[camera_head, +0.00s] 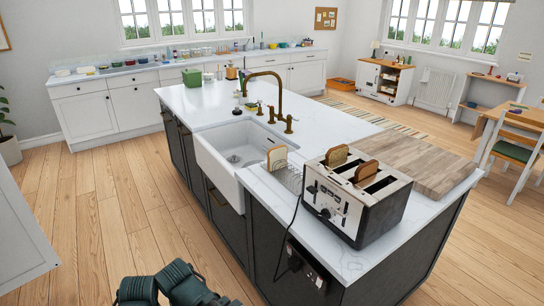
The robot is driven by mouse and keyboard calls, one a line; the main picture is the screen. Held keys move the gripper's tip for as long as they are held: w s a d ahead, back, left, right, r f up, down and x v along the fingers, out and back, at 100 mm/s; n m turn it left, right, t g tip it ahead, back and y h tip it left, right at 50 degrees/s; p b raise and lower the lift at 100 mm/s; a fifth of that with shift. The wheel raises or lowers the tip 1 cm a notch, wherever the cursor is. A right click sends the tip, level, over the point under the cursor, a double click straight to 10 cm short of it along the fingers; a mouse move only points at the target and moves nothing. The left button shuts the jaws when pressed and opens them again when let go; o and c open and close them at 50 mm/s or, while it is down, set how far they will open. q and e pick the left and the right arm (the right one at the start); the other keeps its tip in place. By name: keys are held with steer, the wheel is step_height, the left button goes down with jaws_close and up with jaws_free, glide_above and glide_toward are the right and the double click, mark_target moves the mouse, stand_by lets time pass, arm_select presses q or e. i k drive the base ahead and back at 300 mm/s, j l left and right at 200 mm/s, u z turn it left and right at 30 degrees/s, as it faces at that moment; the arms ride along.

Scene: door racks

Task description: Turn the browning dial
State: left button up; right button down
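A silver and black toaster (376,213) stands on the near end of the white island counter. Its control face points to the lower left. A small dark round knob (325,214) sits low on that face, with other small controls near it. The knob looks like the browning dial, but its setting is too small to read. Two browned bread slices (337,155) stick up from the toaster's slots. Neither of my grippers is in view. Only a dark teal part of my own arm shows at the bottom edge, well away from the toaster.
A wire rack (290,180) with a bread slice (277,157) stands left of the toaster. A wooden board (425,168) lies behind it. A cord runs from the toaster to a socket (306,265) on the island's side. The white sink (240,147) is farther left. Floor left of the island is clear.

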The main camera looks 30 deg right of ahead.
mark_target(325, 213)
steer(key=z, duration=1.65)
